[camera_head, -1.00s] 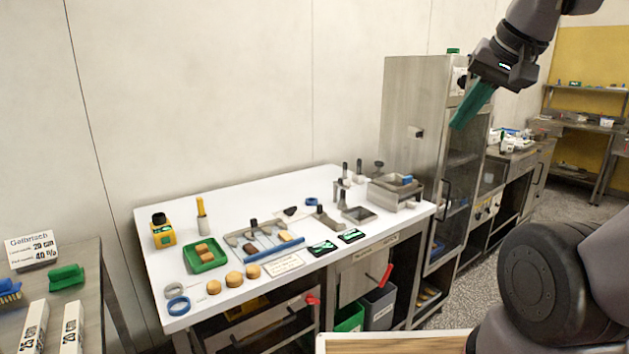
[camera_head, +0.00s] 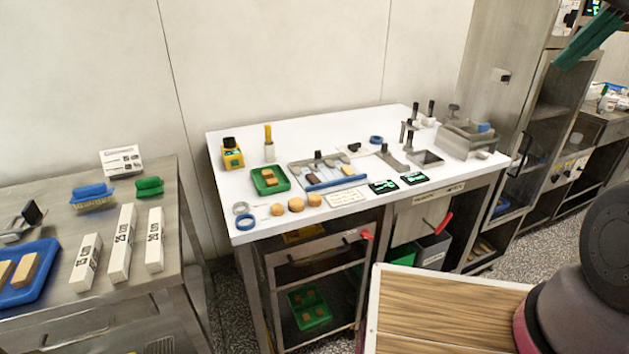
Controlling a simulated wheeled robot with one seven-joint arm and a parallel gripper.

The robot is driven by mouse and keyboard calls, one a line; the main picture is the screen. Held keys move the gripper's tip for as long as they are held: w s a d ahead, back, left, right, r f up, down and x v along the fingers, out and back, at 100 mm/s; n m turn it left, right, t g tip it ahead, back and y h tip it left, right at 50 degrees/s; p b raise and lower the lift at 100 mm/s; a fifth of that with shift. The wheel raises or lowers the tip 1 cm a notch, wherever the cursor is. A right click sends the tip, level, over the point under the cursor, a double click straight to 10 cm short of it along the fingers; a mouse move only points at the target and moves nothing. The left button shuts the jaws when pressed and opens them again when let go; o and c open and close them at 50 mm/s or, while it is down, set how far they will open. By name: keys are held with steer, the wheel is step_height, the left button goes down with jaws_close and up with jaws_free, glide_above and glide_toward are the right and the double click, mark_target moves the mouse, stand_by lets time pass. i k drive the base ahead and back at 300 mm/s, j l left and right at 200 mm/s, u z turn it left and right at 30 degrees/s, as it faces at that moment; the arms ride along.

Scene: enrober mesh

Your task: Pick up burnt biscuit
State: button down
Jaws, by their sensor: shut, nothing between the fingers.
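No biscuit is clearly marked as burnt at this size. A blackish piece (camera_head: 354,147) lies on a white card behind that tray. I cannot tell which of them is the burnt biscuit.
A green tray (camera_head: 257,186) with tan pieces, rings and a yellow container (camera_head: 232,153) stand on the white table (camera_head: 310,137). A steel side table (camera_head: 60,320) is at left, a tall steel cabinet (camera_head: 510,50) at right. A wood-topped surface (camera_head: 440,315) is in front.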

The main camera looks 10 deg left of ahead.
mark_target(312, 177)
steer(key=k+j+u, duration=0.2)
steer(key=j, duration=0.45)
steer(key=j+u, duration=0.15)
steer(key=j, duration=0.5)
steer(key=k+j+u, duration=0.2)
steer(key=j, duration=0.45)
steer(key=i, duration=0.05)
